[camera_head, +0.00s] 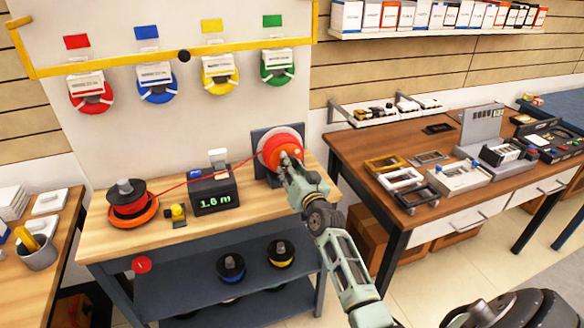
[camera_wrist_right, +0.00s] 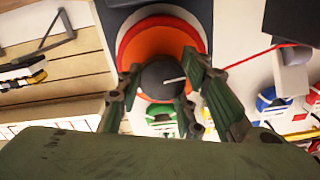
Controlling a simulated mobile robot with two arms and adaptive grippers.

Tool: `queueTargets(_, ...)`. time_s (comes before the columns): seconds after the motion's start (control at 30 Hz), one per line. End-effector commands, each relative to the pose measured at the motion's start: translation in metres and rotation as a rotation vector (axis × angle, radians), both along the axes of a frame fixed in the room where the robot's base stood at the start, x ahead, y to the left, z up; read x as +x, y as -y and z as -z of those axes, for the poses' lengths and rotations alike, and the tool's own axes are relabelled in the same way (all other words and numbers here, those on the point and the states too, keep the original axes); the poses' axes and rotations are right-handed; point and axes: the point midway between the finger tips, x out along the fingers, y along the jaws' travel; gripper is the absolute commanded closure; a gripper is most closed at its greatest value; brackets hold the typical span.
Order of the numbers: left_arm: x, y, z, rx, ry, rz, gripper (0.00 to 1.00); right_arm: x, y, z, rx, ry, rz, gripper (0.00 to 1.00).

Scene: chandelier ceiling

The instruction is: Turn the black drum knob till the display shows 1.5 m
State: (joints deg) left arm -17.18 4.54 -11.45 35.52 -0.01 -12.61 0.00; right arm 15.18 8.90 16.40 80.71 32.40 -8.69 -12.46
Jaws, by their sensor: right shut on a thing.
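The black drum knob (camera_wrist_right: 160,82) sits at the centre of the orange-red drum (camera_head: 283,152), which has a pale rim and stands on a dark bracket at the right end of the workbench. In the wrist view the fingers of my right gripper (camera_wrist_right: 163,80) are on both sides of the knob, shut on it. In the head view my right gripper (camera_head: 290,160) covers the knob. The display (camera_head: 214,197) is a black box with green digits that look like 1.6 m or 1.8 m; the middle digit is blurred. My left gripper is not in view.
A red line (camera_head: 205,178) runs from a red spool (camera_head: 132,203) past the display to the drum. A small yellow part (camera_head: 178,212) stands beside the spool. The workbench (camera_head: 100,245) has shelves with spools below. A second table (camera_head: 345,150) with devices stands at right.

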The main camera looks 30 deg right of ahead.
Motion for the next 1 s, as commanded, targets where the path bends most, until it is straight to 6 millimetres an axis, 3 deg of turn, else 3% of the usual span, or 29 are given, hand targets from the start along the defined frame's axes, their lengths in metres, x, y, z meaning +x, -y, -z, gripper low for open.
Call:
queueTargets(0.2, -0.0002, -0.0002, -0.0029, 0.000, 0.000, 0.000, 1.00, -0.0007, 0.0004, 0.0033, 0.115, 0.022, 0.000, 0.92)
queueTargets(0.47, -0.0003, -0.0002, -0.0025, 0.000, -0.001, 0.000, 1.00, -0.0009, 0.0002, 0.0044, 0.119, 0.021, 0.001, 0.92)
queueTargets(0.5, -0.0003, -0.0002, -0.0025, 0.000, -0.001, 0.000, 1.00, -0.0009, 0.0002, 0.0045, 0.118, 0.021, 0.001, 0.63)
queueTargets(0.6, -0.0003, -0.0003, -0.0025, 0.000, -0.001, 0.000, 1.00, -0.0008, 0.0001, 0.0045, 0.118, 0.021, 0.001, 0.54)
queueTargets(0.67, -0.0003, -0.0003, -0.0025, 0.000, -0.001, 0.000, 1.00, -0.0007, -0.0001, 0.0042, 0.118, 0.021, 0.000, 0.49)
queueTargets(1.0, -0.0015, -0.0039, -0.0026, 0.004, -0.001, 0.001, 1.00, -0.0020, -0.0010, 0.0024, 0.117, 0.025, 0.000, 0.49)
